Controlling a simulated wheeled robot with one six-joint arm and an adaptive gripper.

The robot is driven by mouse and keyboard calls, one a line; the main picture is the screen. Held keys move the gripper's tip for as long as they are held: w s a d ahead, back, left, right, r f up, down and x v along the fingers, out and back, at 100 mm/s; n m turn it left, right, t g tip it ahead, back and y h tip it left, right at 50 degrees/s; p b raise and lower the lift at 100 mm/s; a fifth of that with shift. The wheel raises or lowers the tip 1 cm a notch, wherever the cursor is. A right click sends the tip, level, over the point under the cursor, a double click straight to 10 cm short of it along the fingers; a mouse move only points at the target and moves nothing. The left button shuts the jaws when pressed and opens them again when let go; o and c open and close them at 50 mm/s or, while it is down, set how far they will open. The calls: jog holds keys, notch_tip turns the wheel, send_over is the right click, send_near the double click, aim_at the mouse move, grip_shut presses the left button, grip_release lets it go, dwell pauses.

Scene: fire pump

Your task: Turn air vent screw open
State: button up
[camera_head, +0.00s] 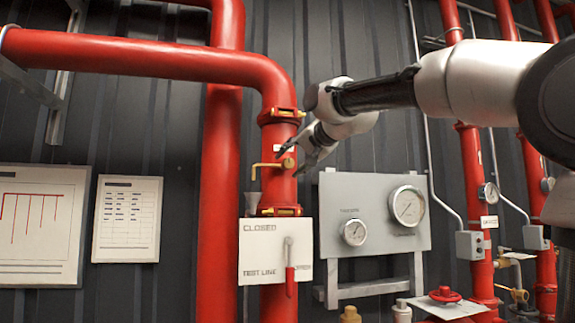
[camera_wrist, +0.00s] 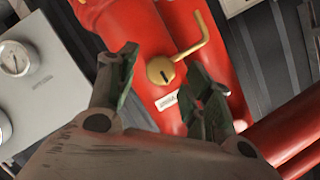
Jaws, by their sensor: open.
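The air vent screw (camera_wrist: 160,70) is a round brass head with a dark slot, set on a red vertical pipe (camera_wrist: 205,40). A bent brass tube runs from it. In the head view the screw (camera_head: 288,162) sits on the pipe, above the white test line sign. My gripper (camera_head: 294,158) is just to the right of the screw and close to it. In the wrist view my gripper (camera_wrist: 162,60) is open, one finger to each side of the screw. Nothing is held. I cannot tell whether the fingers touch it.
A grey panel with two gauges (camera_head: 374,213) stands right of the pipe. A sign (camera_head: 264,240) with a red-handled lever (camera_head: 291,276) is below. Another thick red pipe (camera_head: 219,190) runs close on the left.

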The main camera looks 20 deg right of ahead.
aim_at(291, 162)
jog(key=shift+x, duration=1.55)
jog(key=c, duration=1.1)
jog(key=shift+o, duration=0.2)
